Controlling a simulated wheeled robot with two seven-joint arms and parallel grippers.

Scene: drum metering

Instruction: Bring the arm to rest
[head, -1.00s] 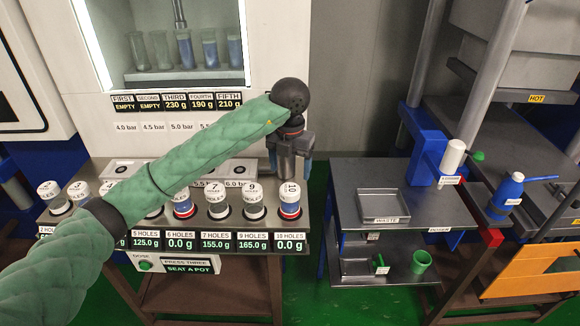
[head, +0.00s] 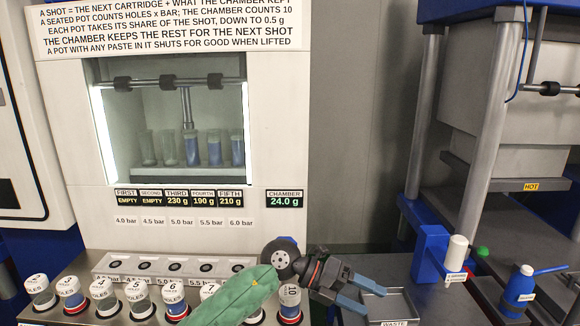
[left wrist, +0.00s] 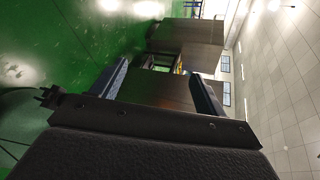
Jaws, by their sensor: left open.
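My left arm, in a green quilted sleeve, comes up from the bottom of the head view. Its left gripper (head: 366,298) points right, open and empty, near the waste tray (head: 396,308) at the lower right; I cannot tell whether they touch. The arm hides part of the pot row around pots 7 to 10. My right gripper does not show.
The dosing machine (head: 270,120) shows several cups behind its window and a chamber reading of 24.0 g. Numbered pots (head: 103,294) stand in a row at its front. A blue bottle (head: 518,288) and a white-topped blue stand (head: 432,255) are at the right, beside a press.

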